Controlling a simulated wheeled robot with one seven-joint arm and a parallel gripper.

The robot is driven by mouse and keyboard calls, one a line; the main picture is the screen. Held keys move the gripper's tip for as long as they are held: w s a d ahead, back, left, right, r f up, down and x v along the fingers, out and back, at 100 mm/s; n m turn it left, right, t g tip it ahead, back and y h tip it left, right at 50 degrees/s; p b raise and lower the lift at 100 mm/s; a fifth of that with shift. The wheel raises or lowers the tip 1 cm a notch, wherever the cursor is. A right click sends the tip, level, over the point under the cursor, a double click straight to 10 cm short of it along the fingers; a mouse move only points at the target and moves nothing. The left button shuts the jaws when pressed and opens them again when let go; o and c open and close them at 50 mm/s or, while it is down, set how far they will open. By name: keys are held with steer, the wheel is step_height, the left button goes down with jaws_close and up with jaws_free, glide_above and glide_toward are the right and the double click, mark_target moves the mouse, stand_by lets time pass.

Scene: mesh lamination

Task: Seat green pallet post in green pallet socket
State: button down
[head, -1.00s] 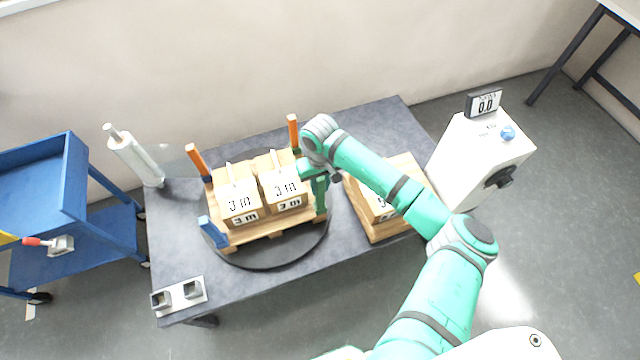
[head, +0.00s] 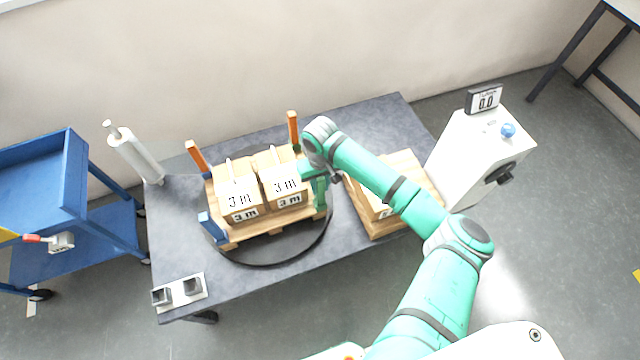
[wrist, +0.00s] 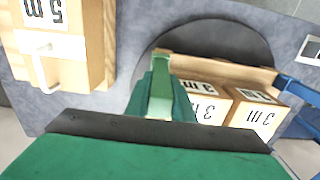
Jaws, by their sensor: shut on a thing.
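The green post (head: 319,194) stands roughly upright at the front right corner of the wooden pallet (head: 270,233). It also shows in the wrist view (wrist: 160,88), between my fingers. My gripper (head: 316,174) is shut on the post from above. The green socket at that corner is hidden by the post and the gripper, so I cannot tell how deep the post sits. The pallet carries two cartons marked "3 m" (head: 240,197). Orange posts (head: 197,158) stand at its two back corners. A blue post (head: 212,228) stands at the front left corner.
The pallet rests on a dark round turntable (head: 262,260) on the grey table (head: 180,235). Another carton on a wooden base (head: 385,226) stands close to the right. A white roll (head: 137,155), a small twin-socket plate (head: 193,291) and a white control box (head: 470,155) are around it.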

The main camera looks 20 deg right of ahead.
steer(key=shift+f, duration=0.2)
steer(key=c, duration=1.5)
jaws_free()
steer(key=shift+o, duration=0.2)
step_height(320, 180, up, 11)
steer(key=shift+f, duration=0.1)
